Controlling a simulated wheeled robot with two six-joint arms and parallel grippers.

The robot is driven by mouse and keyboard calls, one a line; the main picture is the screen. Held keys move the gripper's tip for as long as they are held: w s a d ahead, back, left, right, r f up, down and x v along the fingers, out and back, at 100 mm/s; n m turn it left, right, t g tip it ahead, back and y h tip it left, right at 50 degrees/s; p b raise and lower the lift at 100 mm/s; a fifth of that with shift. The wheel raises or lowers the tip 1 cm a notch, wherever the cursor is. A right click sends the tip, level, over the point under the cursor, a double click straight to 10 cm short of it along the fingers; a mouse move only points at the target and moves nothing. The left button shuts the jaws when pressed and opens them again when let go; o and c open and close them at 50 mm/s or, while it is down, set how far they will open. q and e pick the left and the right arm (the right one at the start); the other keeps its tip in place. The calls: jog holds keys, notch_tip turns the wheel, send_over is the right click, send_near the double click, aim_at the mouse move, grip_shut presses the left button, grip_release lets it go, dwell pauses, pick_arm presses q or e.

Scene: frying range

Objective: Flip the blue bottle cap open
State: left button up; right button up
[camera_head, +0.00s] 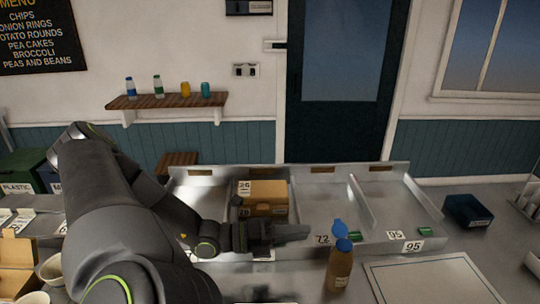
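A brown bottle (340,275) stands upright on the counter, right of the picture's middle. Its cap has a blue lower part (344,244) on the neck. A blue lid piece (339,227) stands up above it, tilted to the left, and looks raised. My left gripper (308,233) reaches in from the left. Its fingers point right toward the cap, and a small gap shows between them and the bottle in the picture. I cannot tell whether its fingers are apart, and nothing shows in them. My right gripper is not in view.
A metal range with sloped bays (325,205) lies behind the bottle, with number tags on its front edge. A cardboard box (263,196) sits in one bay. A white-framed board (430,280) lies right of the bottle. A dark blue bin (468,210) stands farther right.

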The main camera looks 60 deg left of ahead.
pick_arm(q)
jog(key=shift+p+v, duration=0.7)
jog(key=shift+v, duration=2.1)
jog(key=shift+f, duration=0.1)
